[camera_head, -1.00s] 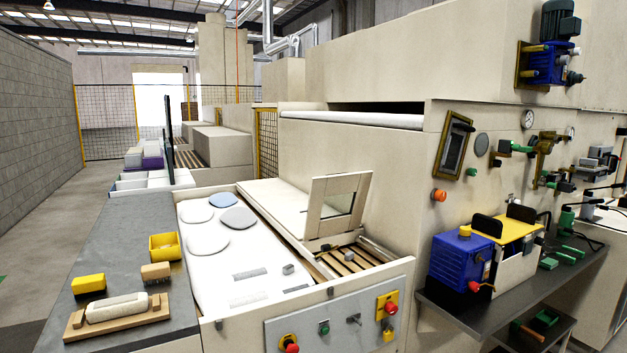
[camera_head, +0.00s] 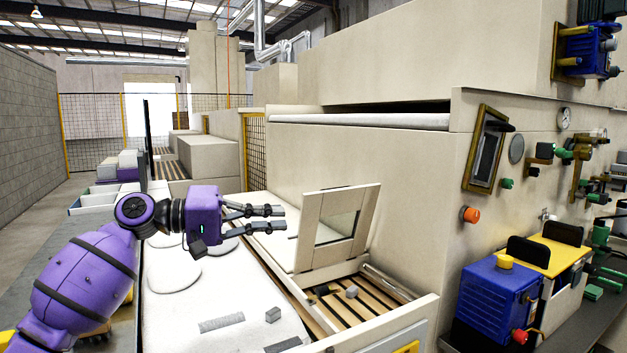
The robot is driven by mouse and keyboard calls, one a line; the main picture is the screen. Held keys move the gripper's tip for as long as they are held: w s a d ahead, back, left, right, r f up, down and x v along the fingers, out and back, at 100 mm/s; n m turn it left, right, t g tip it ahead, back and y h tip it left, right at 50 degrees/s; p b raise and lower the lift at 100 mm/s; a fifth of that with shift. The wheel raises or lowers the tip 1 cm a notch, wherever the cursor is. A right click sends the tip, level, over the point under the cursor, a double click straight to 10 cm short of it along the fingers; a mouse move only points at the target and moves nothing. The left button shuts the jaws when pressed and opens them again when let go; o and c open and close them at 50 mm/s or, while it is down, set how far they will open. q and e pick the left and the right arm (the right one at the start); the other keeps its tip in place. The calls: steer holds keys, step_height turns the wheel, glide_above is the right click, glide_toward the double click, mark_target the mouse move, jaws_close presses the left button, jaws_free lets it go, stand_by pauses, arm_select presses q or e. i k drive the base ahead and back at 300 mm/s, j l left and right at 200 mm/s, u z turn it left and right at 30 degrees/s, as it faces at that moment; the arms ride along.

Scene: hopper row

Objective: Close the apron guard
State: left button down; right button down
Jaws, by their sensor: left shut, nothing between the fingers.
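The apron guard appears to be the cream framed panel with a window (camera_head: 308,232), standing up and leaning back at the far end of an opening with wooden slats (camera_head: 372,312). The slats below it are uncovered. My left gripper (camera_head: 283,218) is shut and empty, its fingers pointing right towards the guard's left edge. A small gap shows between the fingertips and the panel in the picture; the depth between them is hard to judge. My right gripper is not in view.
A white padded bed (camera_head: 212,290) lies left of the slats, with small grey blocks on it. A tall cream housing (camera_head: 400,165) rises behind the guard. A blue and yellow machine (camera_head: 500,290) stands at the right. Open air surrounds the guard's left side.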

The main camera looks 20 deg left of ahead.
mark_target(362, 199)
steer(key=i+j, duration=0.75)
steer(key=i, duration=0.2)
